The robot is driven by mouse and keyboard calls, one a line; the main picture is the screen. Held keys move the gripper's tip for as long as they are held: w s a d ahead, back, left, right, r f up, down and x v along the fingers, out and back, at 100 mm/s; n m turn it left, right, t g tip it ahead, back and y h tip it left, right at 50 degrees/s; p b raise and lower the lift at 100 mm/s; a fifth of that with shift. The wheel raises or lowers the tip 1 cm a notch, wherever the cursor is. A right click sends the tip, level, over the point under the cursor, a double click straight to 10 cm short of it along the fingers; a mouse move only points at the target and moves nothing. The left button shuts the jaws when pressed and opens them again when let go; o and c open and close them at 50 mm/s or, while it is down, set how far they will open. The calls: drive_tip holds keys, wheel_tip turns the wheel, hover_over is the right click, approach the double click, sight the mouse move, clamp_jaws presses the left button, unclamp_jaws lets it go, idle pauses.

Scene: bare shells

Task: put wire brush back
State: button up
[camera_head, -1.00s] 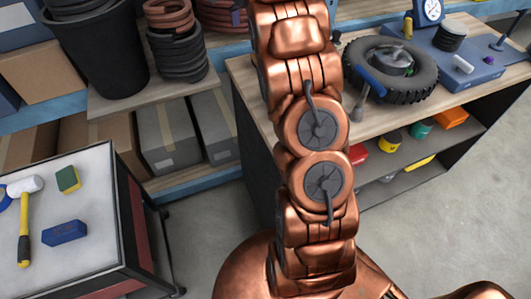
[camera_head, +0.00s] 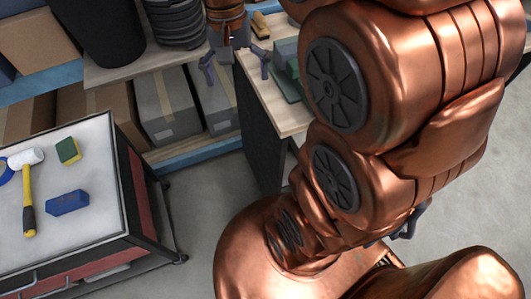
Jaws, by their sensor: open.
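My gripper (camera_head: 235,66) is at the top centre, pointing down, with its two dark fingers spread and nothing between them. It is above the left end of the wooden workbench (camera_head: 293,117). A small tan object with a dark underside (camera_head: 260,25) lies just right of and behind the gripper; it may be the wire brush, but it is too small to be sure. My own arm hides most of the workbench.
A green metal tool (camera_head: 287,72) stands on the bench close right of the gripper. At left, a cart (camera_head: 95,235) holds a hammer (camera_head: 28,200), a green-yellow sponge (camera_head: 68,151) and a blue block (camera_head: 67,203). A black bin (camera_head: 105,30) and stacked dark coils (camera_head: 176,25) stand behind.

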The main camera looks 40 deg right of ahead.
drive_tip(key=s+a+f+n, duration=0.2)
drive_tip(key=s+f+n, duration=0.1)
drive_tip(key=s, duration=0.5)
drive_tip(key=s+a+f+n, duration=0.3)
drive_tip(key=s+f, duration=0.1)
drive_tip(key=s, duration=0.4)
drive_tip(key=shift+g, duration=0.3)
